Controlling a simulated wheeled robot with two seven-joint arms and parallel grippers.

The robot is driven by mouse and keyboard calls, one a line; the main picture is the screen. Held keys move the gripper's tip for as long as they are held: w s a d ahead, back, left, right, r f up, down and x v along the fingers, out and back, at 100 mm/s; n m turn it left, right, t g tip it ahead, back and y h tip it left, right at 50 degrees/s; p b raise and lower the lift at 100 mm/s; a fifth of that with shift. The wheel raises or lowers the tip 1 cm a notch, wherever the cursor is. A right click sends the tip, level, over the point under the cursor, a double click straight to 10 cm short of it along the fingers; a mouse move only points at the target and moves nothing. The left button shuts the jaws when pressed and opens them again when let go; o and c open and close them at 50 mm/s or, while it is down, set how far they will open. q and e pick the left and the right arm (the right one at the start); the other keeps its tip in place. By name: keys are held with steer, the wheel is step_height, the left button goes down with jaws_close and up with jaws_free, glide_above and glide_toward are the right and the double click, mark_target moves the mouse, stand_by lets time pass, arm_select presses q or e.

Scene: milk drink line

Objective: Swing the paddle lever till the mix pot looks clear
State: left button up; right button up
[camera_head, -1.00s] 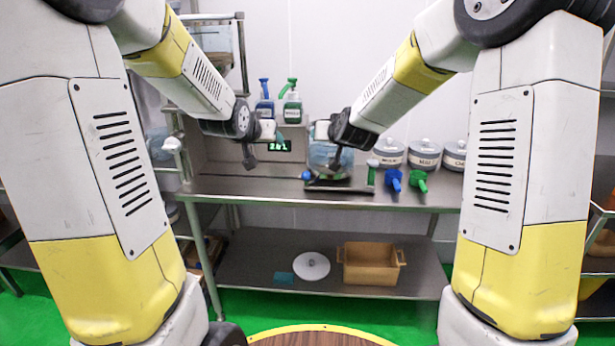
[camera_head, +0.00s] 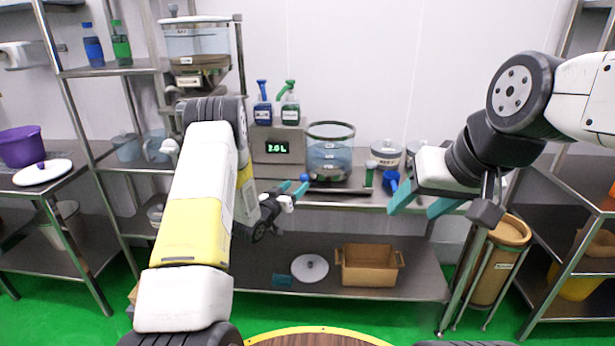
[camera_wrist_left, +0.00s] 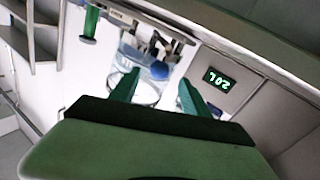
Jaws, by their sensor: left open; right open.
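The mix pot (camera_head: 330,157) is a see-through, dark-rimmed vessel on the steel counter, with bluish-grey contents; how evenly mixed they are I cannot tell. A small blue knob (camera_head: 304,177), probably the paddle lever's end, is at the pot's lower left. My left gripper (camera_head: 293,188) is open in front of it. In the left wrist view the blue knob (camera_wrist_left: 159,70) appears between the open green fingers (camera_wrist_left: 158,82), with a visible gap to each; its depth is unclear. The lever's arm is mostly hidden. My right gripper (camera_head: 412,208) is open and empty, right of the pot.
A 2.0 L display (camera_head: 278,148) is left of the pot. Lidded jars (camera_head: 386,152) and a blue scoop (camera_head: 391,180) are at the right. A box (camera_head: 369,265) is on the lower shelf.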

mark_target(302, 180)
arm_select(q)
steer(key=x, duration=0.7)
jaws_close()
stand_by(1.3)
